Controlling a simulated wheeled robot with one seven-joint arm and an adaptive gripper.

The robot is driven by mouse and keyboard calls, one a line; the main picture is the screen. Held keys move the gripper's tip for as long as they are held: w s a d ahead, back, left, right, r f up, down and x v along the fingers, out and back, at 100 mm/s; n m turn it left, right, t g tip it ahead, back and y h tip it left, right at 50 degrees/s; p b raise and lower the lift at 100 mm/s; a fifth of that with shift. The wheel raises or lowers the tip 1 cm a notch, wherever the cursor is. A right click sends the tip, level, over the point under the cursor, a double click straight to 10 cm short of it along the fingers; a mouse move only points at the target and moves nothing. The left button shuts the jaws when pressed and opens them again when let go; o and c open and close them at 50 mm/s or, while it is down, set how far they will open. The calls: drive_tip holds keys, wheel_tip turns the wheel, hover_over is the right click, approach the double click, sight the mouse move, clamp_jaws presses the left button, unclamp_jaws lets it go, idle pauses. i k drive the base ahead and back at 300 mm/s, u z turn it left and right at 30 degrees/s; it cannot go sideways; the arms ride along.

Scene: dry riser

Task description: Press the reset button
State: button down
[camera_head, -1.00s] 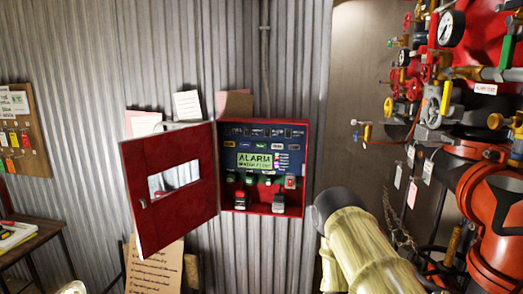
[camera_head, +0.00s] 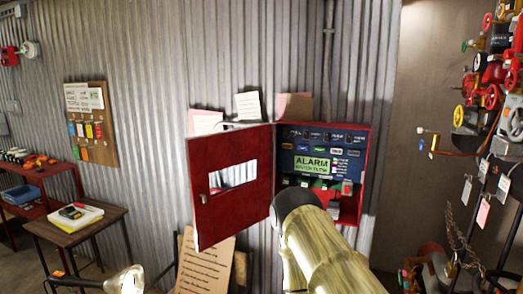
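A red alarm cabinet (camera_head: 367,150) hangs on the corrugated wall, right of the picture's middle. Its red door (camera_head: 232,218) with a window is swung open to the left. Inside is a blue panel (camera_head: 300,147) with small labelled parts and a green-white sign (camera_head: 312,164) reading ALARM WATER FLOW. Below the sign are small controls, one with a red part (camera_head: 347,187). I cannot tell which is the reset button. My beige arm with a dark cap hides the cabinet's lower left. My gripper cannot be made out in view.
Valves and red pipework (camera_head: 490,95) with hanging tags crowd the right side. A small brown table (camera_head: 75,232) with a yellow-edged book stands at left, near a red shelf (camera_head: 35,165). A written board (camera_head: 205,262) leans below the door.

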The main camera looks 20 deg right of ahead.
sight(316, 149)
drive_tip(key=u, duration=1.8)
drive_tip(key=i, duration=1.6)
drive_tip(key=z, duration=3.15)
drive_tip(key=i, duration=1)
